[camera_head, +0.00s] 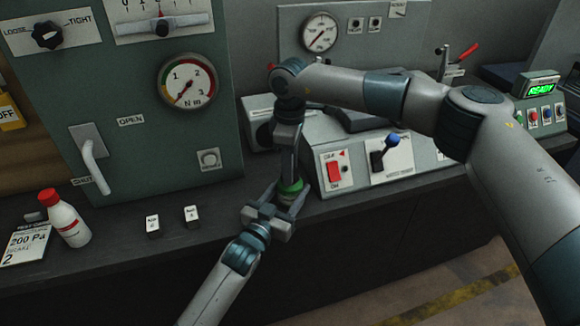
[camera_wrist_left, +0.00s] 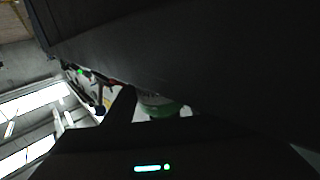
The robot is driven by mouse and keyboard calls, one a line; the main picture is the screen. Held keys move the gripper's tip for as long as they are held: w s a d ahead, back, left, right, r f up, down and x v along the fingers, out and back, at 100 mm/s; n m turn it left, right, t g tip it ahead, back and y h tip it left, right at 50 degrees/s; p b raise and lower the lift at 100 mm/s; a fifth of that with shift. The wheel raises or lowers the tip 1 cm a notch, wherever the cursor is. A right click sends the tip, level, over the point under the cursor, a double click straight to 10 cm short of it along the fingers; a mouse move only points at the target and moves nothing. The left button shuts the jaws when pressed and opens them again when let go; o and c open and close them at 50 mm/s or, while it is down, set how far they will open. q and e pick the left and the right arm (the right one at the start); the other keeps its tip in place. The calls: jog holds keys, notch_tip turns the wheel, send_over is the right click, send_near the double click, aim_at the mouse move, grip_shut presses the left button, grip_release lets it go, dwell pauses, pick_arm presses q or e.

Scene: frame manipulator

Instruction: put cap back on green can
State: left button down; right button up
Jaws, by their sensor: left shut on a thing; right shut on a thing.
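The green can (camera_head: 291,187) stands near the front edge of the bench, mostly hidden by my grippers. My left gripper (camera_head: 272,212) comes from the lower left and is shut on the can. In the left wrist view the green can (camera_wrist_left: 160,106) shows only in part, beside a dark finger. My right gripper (camera_head: 289,168) points down from above, directly over the can, and is shut on the cap. The cap is hidden between its fingers, so I cannot tell whether it touches the can.
A white bottle with a red top (camera_head: 68,218) and two small labelled blocks (camera_head: 152,226) stand at the left of the bench. A grey cabinet with a gauge (camera_head: 187,83) rises behind them. A console with a red switch (camera_head: 334,172) is close to the right of the can.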

jog(key=o, duration=1)
jog(key=shift+r, duration=0.15)
jog(key=shift+r, duration=2.15)
jog(key=shift+c, duration=0.2)
